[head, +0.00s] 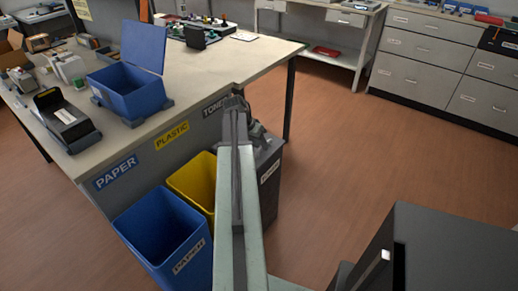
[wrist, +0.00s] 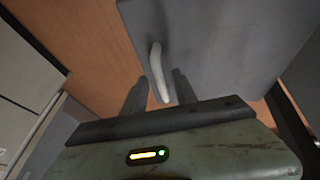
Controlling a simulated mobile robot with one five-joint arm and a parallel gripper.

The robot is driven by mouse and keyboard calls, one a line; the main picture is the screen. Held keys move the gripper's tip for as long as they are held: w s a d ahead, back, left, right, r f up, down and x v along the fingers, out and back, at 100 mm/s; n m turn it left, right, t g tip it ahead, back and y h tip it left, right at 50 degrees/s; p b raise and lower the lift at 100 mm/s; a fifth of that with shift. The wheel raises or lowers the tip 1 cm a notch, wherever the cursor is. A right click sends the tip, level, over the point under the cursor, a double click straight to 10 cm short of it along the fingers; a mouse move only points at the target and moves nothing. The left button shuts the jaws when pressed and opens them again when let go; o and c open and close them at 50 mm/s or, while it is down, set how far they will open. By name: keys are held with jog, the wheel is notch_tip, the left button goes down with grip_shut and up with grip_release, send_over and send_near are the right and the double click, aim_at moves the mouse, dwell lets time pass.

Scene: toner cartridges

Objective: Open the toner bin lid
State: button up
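The toner bin (head: 268,195) is dark grey and stands at the table's end, to the right of the yellow bin, partly hidden behind my arm in the head view. Its top looks covered by a grey lid (head: 266,148). In the wrist view a flat grey panel (wrist: 215,50), apparently the lid, fills the upper right. A pale curved handle (wrist: 157,70) stands out from it. My gripper (wrist: 160,92) is open, one finger on each side of the handle's near end. I cannot tell whether either finger touches it.
An open yellow plastic bin (head: 190,182) and an open blue paper bin (head: 160,235) stand left of the toner bin. The table (head: 235,62) above carries a blue lidded box (head: 135,92) and a black device (head: 68,122). The floor (head: 335,150) to the right is clear.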

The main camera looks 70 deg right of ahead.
jog(key=shift+r, duration=0.1)
grip_shut()
dwell(1.2)
